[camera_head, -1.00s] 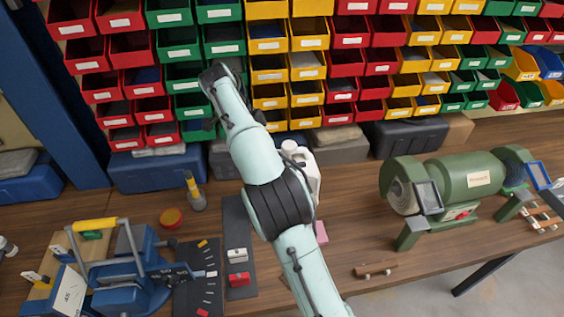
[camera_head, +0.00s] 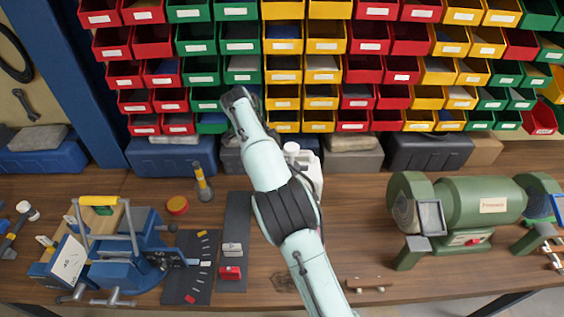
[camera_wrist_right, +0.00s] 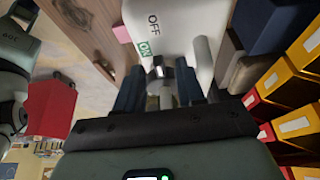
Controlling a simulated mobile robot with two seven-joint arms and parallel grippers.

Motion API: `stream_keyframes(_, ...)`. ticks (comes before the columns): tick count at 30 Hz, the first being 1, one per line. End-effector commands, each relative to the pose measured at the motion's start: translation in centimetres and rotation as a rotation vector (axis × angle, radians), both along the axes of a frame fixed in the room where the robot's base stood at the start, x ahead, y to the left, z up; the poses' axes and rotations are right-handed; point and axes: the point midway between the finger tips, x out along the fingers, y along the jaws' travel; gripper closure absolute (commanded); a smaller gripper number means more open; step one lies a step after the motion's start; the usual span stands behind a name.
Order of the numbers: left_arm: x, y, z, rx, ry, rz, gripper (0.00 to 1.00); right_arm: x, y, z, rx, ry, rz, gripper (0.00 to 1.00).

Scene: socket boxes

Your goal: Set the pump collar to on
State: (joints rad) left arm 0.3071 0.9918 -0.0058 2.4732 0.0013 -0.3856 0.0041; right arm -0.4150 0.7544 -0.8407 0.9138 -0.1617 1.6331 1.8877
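The white pump bottle (camera_head: 306,168) stands on the bench at the back, partly hidden behind my right arm. In the right wrist view the white bottle (camera_wrist_right: 170,25) fills the top middle, with a black OFF mark and a green ON mark (camera_wrist_right: 144,49). A shiny metal collar (camera_wrist_right: 159,72) below the marks lies between the fingers of my right gripper (camera_wrist_right: 160,85). The fingers are apart, one on each side of the collar. I cannot tell whether they press on it. In the head view the right gripper is hidden by its arm. My left gripper is not in view.
Rows of coloured bins (camera_head: 305,70) stand behind the bench. Dark cases (camera_head: 430,145) sit under them. A green bench grinder (camera_head: 480,203) is at right. A blue machine (camera_head: 125,255) and a dark mat (camera_head: 190,268) are at left.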

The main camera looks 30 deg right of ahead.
Motion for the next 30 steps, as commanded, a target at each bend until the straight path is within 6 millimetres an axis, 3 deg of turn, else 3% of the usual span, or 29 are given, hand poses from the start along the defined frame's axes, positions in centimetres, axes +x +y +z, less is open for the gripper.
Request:
stream_keyframes(13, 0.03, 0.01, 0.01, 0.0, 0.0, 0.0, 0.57, 0.24, 0.35, -0.38, 0.001, -0.001, 0.0, 0.62)
stream_keyframes(14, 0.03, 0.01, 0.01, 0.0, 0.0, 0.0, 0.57, 0.24, 0.35, -0.38, 0.001, -0.001, 0.0, 0.68)
stream_keyframes(17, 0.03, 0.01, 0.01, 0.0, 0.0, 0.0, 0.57, 0.24, 0.34, -0.38, 0.001, -0.001, 0.0, 1.0)
stream_keyframes(30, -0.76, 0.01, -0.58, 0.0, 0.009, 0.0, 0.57, -0.09, 0.5, -0.53, 0.002, 0.001, 0.051, 1.0)
